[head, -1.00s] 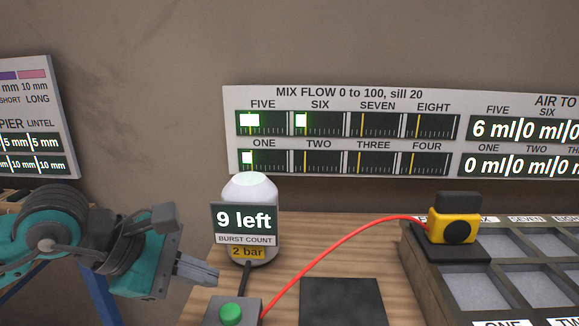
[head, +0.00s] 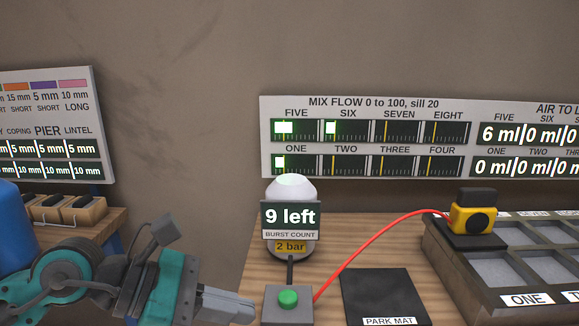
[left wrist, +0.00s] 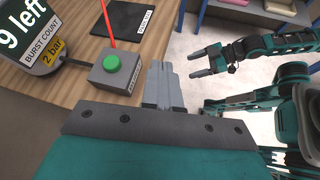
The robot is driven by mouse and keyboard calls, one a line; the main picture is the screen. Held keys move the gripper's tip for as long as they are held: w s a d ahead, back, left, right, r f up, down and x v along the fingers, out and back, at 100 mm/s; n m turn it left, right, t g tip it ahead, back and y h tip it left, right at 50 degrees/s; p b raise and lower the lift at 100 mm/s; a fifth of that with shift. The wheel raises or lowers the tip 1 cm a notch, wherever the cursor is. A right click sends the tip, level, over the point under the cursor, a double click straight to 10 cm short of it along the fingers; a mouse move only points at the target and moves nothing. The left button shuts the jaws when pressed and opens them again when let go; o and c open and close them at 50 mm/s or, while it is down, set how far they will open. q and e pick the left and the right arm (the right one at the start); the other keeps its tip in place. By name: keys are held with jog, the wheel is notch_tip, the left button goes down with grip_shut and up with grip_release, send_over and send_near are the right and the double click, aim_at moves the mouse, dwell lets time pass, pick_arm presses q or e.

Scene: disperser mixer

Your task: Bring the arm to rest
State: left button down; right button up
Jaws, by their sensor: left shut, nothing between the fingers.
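My left gripper (head: 232,303) is shut and empty in the head view, low and just left of the grey box with the green button (head: 288,298). In the left wrist view its closed fingers (left wrist: 165,80) are beside the button box (left wrist: 114,68), apart from it as far as I can see. My right gripper (left wrist: 197,62) shows only in the left wrist view, at the upper right over the floor; its two fingers are spread apart with nothing between them.
A white canister (head: 292,195) reading "9 left" stands behind the button box. A red hose (head: 375,244) runs to a yellow device (head: 473,213) on the compartment tray (head: 455,285). The dark park mat (head: 383,292) is bare. Blocks (head: 84,210) sit on the left shelf.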

pick_arm(q)
jog(key=d+r+n+t+h, duration=0.1)
jog(key=d+r+n+h, duration=0.25)
jog(key=n+h, duration=0.4)
jog(key=w+a+f+n+t+y+p, duration=0.15)
jog(key=a+f+n+t+y, duration=0.45)
jog(key=n, duration=1)
jog(key=w+a+f+n+t+y+p, duration=0.15)
jog(key=a+f+n+t+y, duration=0.45)
jog(key=n, duration=1)
jog(key=s+f+n+g+y, duration=0.1)
jog(key=s+f+n, duration=0.2)
jog(key=f, duration=0.3)
jog(key=s+a+f+n+g+y, duration=0.1)
jog(key=s+f+n+g+y, duration=0.1)
jog(key=s+f+n, duration=0.2)
jog(key=s+a+f+n+g+y, duration=0.1)
jog(key=s+f+n, duration=0.3)
jog(key=f, duration=0.6)
jog(key=shift+s+g+y, duration=0.2)
jog(key=shift+g+y, duration=0.4)
jog(key=shift+y, duration=0.15)
